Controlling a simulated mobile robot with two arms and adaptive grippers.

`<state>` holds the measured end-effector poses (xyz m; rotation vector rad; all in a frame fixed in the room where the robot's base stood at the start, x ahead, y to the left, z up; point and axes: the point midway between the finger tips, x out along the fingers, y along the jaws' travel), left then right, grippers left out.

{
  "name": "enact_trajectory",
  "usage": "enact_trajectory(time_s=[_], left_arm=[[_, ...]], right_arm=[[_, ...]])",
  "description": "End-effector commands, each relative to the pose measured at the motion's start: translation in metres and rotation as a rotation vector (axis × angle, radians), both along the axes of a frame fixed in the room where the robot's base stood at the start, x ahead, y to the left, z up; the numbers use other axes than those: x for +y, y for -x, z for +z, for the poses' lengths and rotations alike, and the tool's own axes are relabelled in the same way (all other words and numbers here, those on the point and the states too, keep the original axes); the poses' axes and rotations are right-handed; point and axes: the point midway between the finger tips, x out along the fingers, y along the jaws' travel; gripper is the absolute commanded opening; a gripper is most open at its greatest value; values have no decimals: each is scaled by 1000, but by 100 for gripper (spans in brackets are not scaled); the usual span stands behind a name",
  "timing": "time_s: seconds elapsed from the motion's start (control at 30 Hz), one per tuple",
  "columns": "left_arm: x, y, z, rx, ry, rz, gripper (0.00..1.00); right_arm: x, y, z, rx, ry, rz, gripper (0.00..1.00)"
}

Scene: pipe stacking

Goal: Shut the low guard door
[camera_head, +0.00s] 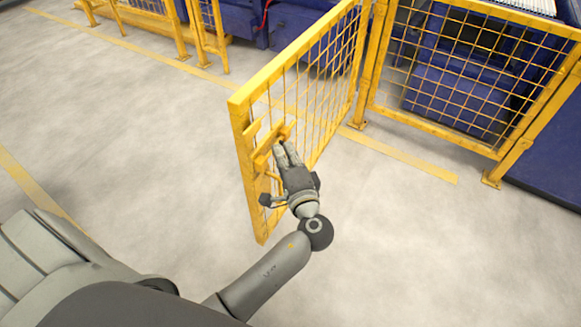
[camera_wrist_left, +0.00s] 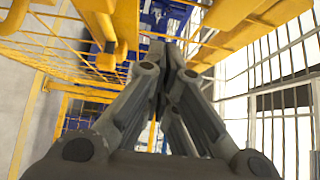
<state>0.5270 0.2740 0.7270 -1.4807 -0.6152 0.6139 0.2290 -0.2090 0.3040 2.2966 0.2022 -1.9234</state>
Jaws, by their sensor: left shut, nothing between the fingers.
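The low guard door (camera_head: 335,85) is a yellow frame with wire mesh. It stands swung open, hinged at its far right edge beside the fence post, with its free edge toward me. My left gripper (camera_head: 284,146) is shut and empty at the door's free-edge side, by the yellow latch piece (camera_head: 264,150). Its fingertips overlap the latch area in the head view; I cannot tell whether they touch. In the left wrist view the shut fingers (camera_wrist_left: 170,50) point ahead between yellow bars, with the door's mesh (camera_wrist_left: 50,50) at the left. My right gripper is not in view.
A fixed yellow mesh fence (camera_head: 470,65) stands to the right of the hinge, with blue machinery behind it. Another yellow fence section (camera_head: 205,30) stands at the back left. A yellow floor line (camera_head: 410,160) crosses the concrete. The floor around the door is clear.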

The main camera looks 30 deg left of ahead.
Motion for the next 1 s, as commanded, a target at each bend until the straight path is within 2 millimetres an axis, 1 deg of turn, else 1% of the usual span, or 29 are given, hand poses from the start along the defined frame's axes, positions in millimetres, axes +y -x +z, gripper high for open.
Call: enact_trajectory(time_s=[0.03, 0.13, 0.3, 0.43, 0.8, 0.87, 1.0], left_arm=[[8, -7, 1, -1, -1, 2, 0], [25, -5, 1, 0, -1, 1, 0], [40, -5, 0, 1, 1, 0, 0], [45, -5, 0, 1, 1, 0, 0], [46, -4, -1, 1, 1, -1, 0], [49, -4, -1, 1, 0, -4, 0], [65, -3, -1, -1, -2, -18, 0]], right_arm=[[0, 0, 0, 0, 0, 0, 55], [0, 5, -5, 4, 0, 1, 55], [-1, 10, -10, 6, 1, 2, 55], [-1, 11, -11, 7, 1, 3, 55], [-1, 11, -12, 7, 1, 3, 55], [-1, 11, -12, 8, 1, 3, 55], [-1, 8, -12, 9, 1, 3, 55]])
